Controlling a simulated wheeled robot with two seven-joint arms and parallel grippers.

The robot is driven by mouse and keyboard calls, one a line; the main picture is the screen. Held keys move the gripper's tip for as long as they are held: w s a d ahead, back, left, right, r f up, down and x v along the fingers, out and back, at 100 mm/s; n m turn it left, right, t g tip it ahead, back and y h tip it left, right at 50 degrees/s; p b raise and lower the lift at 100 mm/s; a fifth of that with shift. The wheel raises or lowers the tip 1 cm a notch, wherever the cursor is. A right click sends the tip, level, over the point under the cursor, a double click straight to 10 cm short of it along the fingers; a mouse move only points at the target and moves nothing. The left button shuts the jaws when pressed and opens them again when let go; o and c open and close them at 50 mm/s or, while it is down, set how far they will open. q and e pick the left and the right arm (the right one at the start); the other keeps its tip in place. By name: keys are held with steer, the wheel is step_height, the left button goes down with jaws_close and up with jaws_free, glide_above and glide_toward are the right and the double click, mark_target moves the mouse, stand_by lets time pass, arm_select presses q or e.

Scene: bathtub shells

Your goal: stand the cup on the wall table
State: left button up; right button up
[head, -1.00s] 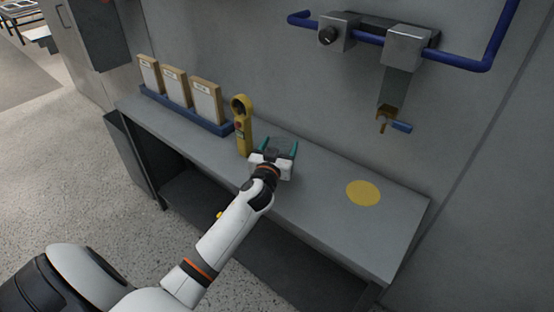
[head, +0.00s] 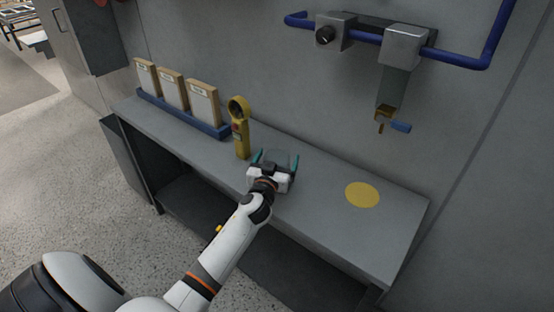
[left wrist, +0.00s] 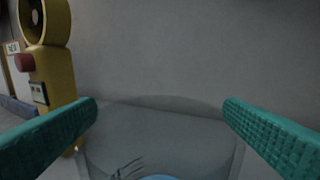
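The cup (head: 279,157) is clear and faint, and stands out little against the grey wall table (head: 318,192). My left gripper (head: 274,160) has its green fingers on either side of the cup, low over the middle of the table. In the left wrist view the cup (left wrist: 160,125) fills the space between the fingertips, and they appear to press on its sides. Its underside is hidden, so I cannot tell whether it touches the table. A flat yellow disc (head: 362,195) marks the table to the right. My right gripper is out of view.
A yellow handheld device (head: 240,130) stands close to the left of the gripper; it also shows in the left wrist view (left wrist: 52,70). A blue rack (head: 180,112) with boards is farther left. A blue pipe and valve (head: 392,120) hang on the wall. The table's right part is clear.

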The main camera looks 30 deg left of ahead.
arm_select(q)
steer(key=shift+r, duration=0.15)
steer(key=v, duration=1.2)
steer(key=shift+b, duration=0.45)
